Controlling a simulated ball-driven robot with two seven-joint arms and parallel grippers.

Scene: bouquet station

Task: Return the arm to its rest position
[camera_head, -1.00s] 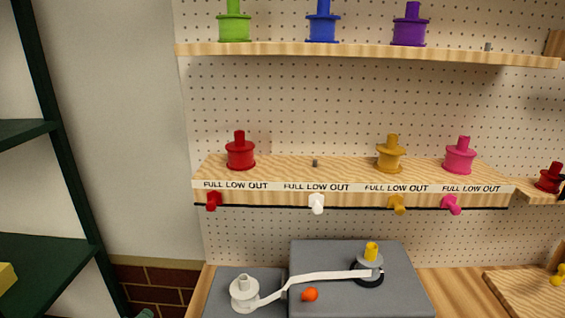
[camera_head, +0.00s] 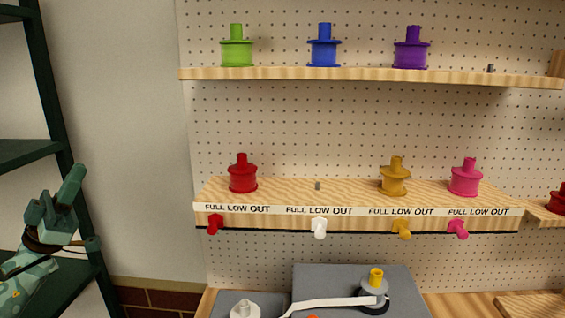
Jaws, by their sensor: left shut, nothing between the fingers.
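My left gripper (camera_head: 72,186), greenish, is in the lower left of the head view, in front of the dark green shelving rack. It is shut and holds nothing. It is well to the left of the shelves of spools, apart from them. My left forearm comes in from the lower left edge. My right gripper is not in view.
The dark green rack (camera_head: 58,125) stands at the left. Green, blue and purple spools stand on the upper wooden shelf (camera_head: 300,75). Red, amber and pink spools stand on the lower shelf (camera_head: 285,193). A white ribbon (camera_head: 325,303) runs along the grey station (camera_head: 325,277) below.

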